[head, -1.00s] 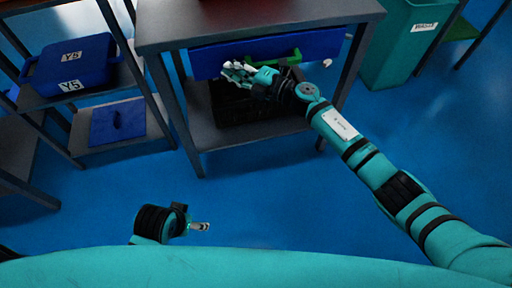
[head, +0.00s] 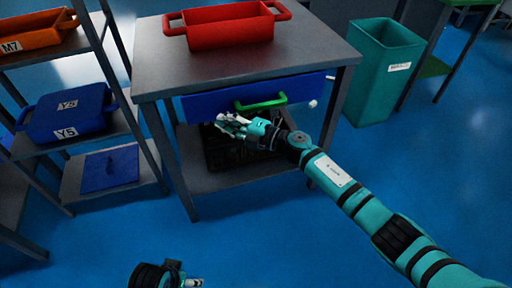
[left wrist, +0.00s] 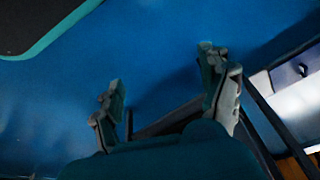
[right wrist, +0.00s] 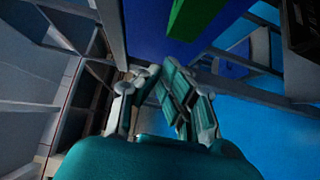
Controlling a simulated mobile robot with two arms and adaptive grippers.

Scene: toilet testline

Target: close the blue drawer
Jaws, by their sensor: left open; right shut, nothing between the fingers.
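The blue drawer (head: 215,104) with a green handle (head: 262,103) sits under the top of the grey table (head: 150,70). Its front shows below the tabletop edge; how far it stands out is hard to tell. My right gripper (head: 226,122) is shut and empty, just below and left of the handle, in front of the lower part of the drawer. In the right wrist view the fingers (right wrist: 160,85) are below the blue front (right wrist: 150,30) and green handle (right wrist: 188,18). My left gripper (head: 194,283) is low at the bottom edge; the left wrist view shows its fingers (left wrist: 165,85) apart and empty.
A red bin (head: 228,30) stands on the tabletop. A black crate (head: 215,155) is on the lower shelf. A teal waste bin (head: 378,75) stands right of the table. A shelf rack with blue (head: 68,115) and orange bins (head: 30,35) is at left. The floor in front is clear.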

